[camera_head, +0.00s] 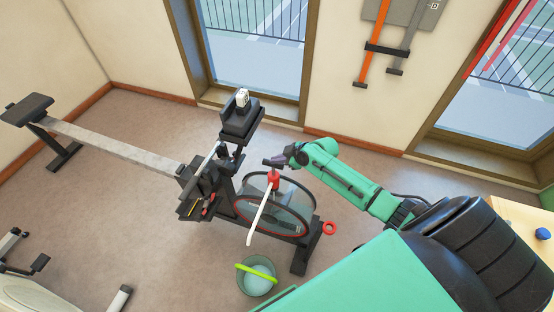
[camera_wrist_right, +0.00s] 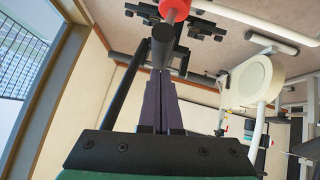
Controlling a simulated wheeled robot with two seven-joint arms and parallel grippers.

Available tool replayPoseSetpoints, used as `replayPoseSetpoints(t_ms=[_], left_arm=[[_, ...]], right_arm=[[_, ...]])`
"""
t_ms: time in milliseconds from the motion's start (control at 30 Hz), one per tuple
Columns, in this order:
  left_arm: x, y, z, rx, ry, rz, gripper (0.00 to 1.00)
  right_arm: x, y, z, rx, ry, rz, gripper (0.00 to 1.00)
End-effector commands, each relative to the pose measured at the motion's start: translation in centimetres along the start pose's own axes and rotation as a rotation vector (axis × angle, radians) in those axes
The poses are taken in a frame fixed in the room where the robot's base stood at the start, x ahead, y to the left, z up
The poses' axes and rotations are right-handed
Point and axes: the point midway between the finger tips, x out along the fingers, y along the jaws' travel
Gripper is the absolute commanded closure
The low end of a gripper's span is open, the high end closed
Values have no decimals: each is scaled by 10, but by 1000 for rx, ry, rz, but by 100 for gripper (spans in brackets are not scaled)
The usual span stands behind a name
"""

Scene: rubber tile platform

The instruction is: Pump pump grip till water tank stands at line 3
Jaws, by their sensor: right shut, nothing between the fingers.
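The clear round water tank (camera_head: 290,205) with a red rim stands at the front of the rowing machine. Its level lines are too small to read. A red pump (camera_head: 273,181) with a white tube sits on the tank; it also shows in the wrist view (camera_wrist_right: 175,10). The dark pump grip (camera_head: 268,162) is at the pump's top, partly hard to tell from my fingers. My right gripper (camera_head: 282,160) is shut and empty, its tips beside the grip. In the wrist view its fingers (camera_wrist_right: 161,80) lie together close to a black cylinder (camera_wrist_right: 163,42); contact is unclear. My left gripper is out of view.
A bucket of water (camera_head: 257,279) with a yellow-green bar across it stands on the floor below the tank. The rower's rail (camera_head: 115,145) runs left.

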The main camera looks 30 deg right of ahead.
Motion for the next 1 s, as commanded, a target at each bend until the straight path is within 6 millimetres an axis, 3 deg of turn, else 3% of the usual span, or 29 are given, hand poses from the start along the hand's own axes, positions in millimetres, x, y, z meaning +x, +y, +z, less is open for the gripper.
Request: replayPoseSetpoints(t_ms=[433, 733, 1000], left_arm=[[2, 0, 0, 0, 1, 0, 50], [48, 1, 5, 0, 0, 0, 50], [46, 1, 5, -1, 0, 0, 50]], right_arm=[[7, 0, 8, 0, 0, 0, 100], [39, -10, 40, 1, -1, 0, 100], [38, -11, 41, 2, -5, -4, 100]])
